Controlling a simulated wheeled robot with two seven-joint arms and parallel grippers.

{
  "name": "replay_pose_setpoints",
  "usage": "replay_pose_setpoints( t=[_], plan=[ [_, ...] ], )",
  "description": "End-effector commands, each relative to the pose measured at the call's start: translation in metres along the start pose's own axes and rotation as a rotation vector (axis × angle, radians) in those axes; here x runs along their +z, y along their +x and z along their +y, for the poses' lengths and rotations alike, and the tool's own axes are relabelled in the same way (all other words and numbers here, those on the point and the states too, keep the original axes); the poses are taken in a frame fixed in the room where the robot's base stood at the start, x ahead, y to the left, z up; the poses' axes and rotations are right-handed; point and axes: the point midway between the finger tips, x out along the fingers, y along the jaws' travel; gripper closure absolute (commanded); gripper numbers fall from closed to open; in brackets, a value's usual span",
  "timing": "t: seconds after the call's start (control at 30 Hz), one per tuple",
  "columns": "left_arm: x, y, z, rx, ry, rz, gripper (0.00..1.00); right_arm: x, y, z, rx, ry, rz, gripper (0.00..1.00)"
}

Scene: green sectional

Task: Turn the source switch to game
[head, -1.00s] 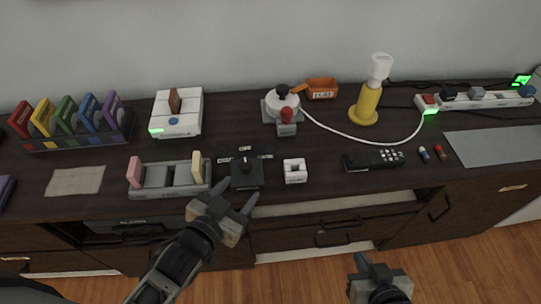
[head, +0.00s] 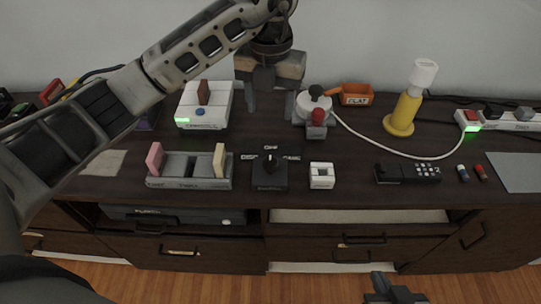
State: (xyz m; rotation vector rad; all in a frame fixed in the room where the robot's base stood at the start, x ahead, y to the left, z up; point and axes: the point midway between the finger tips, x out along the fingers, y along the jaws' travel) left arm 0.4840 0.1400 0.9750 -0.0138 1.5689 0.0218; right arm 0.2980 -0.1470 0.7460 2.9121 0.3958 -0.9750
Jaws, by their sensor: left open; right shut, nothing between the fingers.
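The source switch (head: 269,174) is a small black box with an upright dark knob (head: 269,161) near the front of the dark cabinet top. Small labels (head: 270,150) stand around its back; their text is too small to read surely, and I cannot tell which label the knob points to. My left gripper (head: 266,108) is open and empty, pointing down above the counter behind the switch, apart from it. My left arm crosses the upper left. My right gripper (head: 394,287) is shut and empty, low in front of the cabinet, partly cut off by the bottom edge.
A grey two-slot holder (head: 189,184) is left of the switch and a white block (head: 321,175) right. A remote (head: 407,173) lies right.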

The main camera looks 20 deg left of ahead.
Motion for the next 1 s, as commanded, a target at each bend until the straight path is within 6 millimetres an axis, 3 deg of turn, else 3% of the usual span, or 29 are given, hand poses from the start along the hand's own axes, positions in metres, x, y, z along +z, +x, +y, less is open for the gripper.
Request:
replay_pose_setpoints(
  t=[0.6, 0.8, 1.0],
  plan=[
    [-0.002, 0.122, -0.002, -0.004, 0.003, 0.006, 0.45, -0.004, -0.003, -0.001, 0.004, 0.007, -0.001, 1.00],
    [-0.001, 0.146, -0.002, -0.005, 0.004, 0.004, 0.45, -0.009, -0.001, 0.000, 0.007, 0.010, 0.010, 1.00],
    [-0.001, 0.154, -0.002, -0.004, 0.005, 0.001, 0.45, -0.010, -0.001, 0.000, 0.008, 0.009, 0.011, 1.00]
  ],
)
